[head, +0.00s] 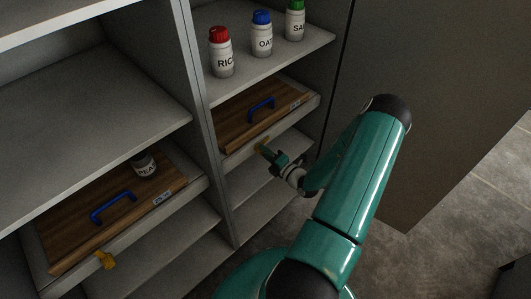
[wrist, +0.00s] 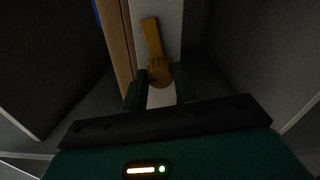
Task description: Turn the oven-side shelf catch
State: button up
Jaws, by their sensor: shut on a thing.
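Two yellow catches sit on the front edges of pull-out shelves. The right one (head: 261,147) is on the right-hand unit, and my gripper (head: 272,154) is at it, its fingers shut on it. In the wrist view the yellow catch (wrist: 152,40) shows a round knob between the two fingers of my gripper (wrist: 160,88) and a flat lever pointing up the picture. The other catch (head: 104,260) is on the left-hand unit, away from my gripper. Which catch is on the oven side I cannot tell; no oven is clearly seen.
A wooden board with a blue handle (head: 261,108) lies on the right shelf. Another blue handle (head: 112,206) is on the left board, beside a jar (head: 144,165). Red-, blue- and green-capped jars (head: 221,52) stand above. A dark panel (head: 430,90) stands at right.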

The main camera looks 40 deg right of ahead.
jog(key=shift+m, duration=1.1)
jog(key=shift+a, duration=0.1)
jog(key=o, duration=1)
jog(key=shift+c, duration=0.2)
jog(key=s, duration=1.3)
jog(key=shift+s+d, duration=0.25)
jog(key=shift+s, duration=0.15)
